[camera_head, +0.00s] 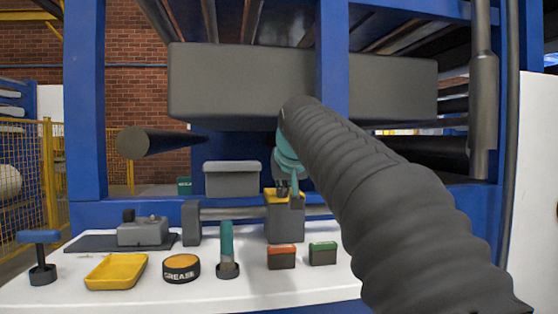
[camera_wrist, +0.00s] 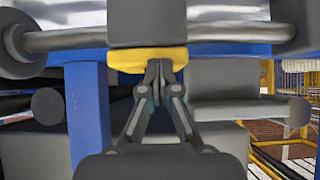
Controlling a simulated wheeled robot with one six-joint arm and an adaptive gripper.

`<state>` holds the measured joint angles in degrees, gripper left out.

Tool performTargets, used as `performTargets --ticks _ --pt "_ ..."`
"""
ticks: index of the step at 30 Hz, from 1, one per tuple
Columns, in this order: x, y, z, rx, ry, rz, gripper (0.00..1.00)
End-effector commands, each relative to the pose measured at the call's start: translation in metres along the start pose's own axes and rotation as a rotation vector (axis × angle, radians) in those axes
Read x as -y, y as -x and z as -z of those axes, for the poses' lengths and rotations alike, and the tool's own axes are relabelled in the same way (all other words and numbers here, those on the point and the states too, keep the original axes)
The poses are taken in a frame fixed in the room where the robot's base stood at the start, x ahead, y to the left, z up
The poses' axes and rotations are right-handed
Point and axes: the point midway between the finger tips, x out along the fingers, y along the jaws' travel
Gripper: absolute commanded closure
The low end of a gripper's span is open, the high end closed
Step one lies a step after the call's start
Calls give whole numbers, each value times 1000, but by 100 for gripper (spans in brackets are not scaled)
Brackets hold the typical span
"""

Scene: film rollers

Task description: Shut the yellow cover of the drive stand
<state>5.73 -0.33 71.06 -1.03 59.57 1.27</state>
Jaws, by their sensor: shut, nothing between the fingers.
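The drive stand (camera_head: 285,222) is a grey block at the right end of a horizontal grey bar on the white bench. Its yellow cover (camera_head: 270,195) lies along the top of the block and looks about level. My gripper (camera_head: 284,190) hides part of the cover, so I cannot tell if it is fully down. In the wrist view, which looks upside down, the cover (camera_wrist: 180,58) borders the grey stand (camera_wrist: 147,22). My gripper (camera_wrist: 158,68) is shut and empty, its fingertips at the cover's middle; I cannot tell if they touch.
The grey bar (camera_head: 236,213) runs left to another grey stand (camera_head: 191,223). In front are a yellow tray (camera_head: 116,271), a grease tin (camera_head: 182,268), a teal-handled tool (camera_head: 227,248) and red-topped (camera_head: 282,257) and green-topped (camera_head: 323,254) blocks.

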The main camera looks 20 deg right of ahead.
Motion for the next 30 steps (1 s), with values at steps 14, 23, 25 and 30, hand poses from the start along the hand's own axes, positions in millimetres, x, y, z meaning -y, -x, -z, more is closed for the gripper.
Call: performTargets --ticks 14,23,25,30 --pt "0 -3 -2 9 0 0 100" --pt "0 20 24 4 0 0 100" --pt "1 28 32 2 1 1 100" --pt "1 53 17 -2 1 1 100"
